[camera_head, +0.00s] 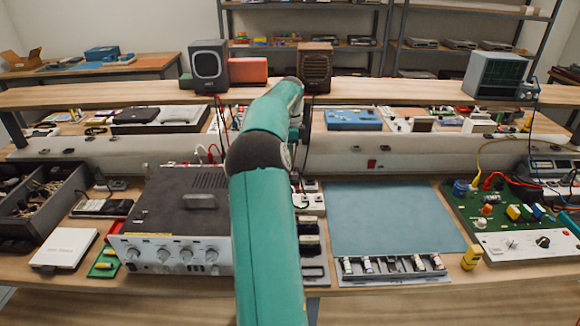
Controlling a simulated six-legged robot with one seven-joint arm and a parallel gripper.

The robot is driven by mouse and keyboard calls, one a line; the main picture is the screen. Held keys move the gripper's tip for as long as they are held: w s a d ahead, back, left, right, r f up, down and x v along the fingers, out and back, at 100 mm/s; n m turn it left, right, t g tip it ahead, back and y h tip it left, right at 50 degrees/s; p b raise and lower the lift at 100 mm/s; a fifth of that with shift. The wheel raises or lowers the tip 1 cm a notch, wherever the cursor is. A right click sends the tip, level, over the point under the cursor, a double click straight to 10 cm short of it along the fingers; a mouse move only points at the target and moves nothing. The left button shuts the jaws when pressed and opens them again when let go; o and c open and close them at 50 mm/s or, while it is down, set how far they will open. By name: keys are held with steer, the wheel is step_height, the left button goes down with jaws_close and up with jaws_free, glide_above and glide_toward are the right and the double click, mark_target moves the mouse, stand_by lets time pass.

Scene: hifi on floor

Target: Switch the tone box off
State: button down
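No box here carries a readable "tone box" label, so I cannot tell for certain which one it is. A grey box with a dark top (165,205) and a row of knobs on its pale front stands on the bench, left of my arm. At the right, a green board (460,205) has a pale front panel (520,243) with a small switch and a dark knob. Switch positions are too small to read. My teal arm rises through the middle and reaches toward the shelf; my gripper is hidden behind it.
A blue-grey mat (390,215) lies clear right of my arm, with a tray of small parts (385,268) before it. A white box (65,248) and a dark divided bin (35,205) lie left. Speakers (209,66) and a grey-green instrument (495,75) stand on the raised shelf.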

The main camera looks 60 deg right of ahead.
steer(key=shift+r, duration=0.1)
steer(key=shift+s+a+r, duration=0.2)
steer(key=shift+s+a, duration=0.05)
steer(key=shift+s, duration=0.15)
steer(key=shift+f, duration=0.1)
steer(key=f, duration=0.4)
steer(key=a+f, duration=0.1)
steer(key=f, duration=0.8)
steer(key=shift+s+a+f, duration=0.3)
steer(key=shift+s+f, duration=0.05)
